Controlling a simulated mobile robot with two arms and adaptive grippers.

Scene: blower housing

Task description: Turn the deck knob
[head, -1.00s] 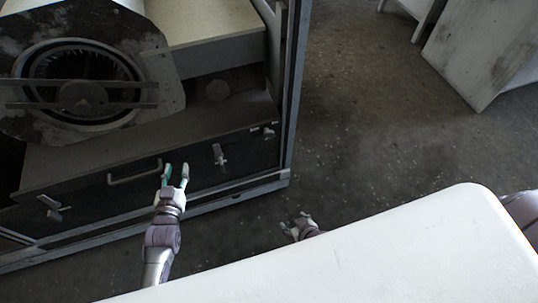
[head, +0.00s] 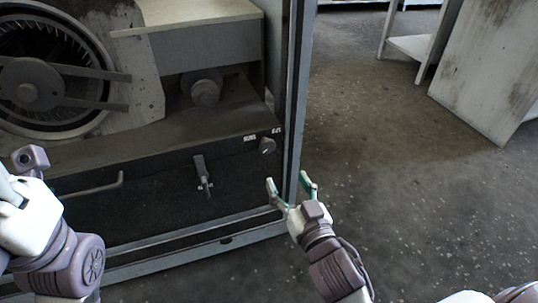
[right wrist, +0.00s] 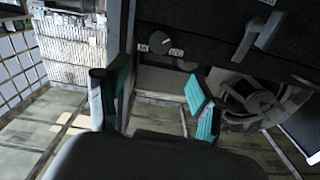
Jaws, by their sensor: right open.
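The deck knob (head: 267,145) is a small round grey knob at the right end of the dark front panel, beside small white labels. It also shows in the right wrist view as a dark round knob (right wrist: 160,40) between two labels, above the gap between the fingers. My right gripper (head: 292,187) is open and empty, below and right of the knob in the head view. Its teal fingertips point up toward the panel and are apart from the knob. My left gripper (head: 28,205) is at the left edge, with its fingers cut off or hidden.
The panel also bears a lever latch (head: 203,176) and a bar handle (head: 92,188). The cabinet's right frame post (head: 297,95) stands close beside the knob. A blower wheel (head: 40,75) is above left. Open floor (head: 410,190) lies to the right.

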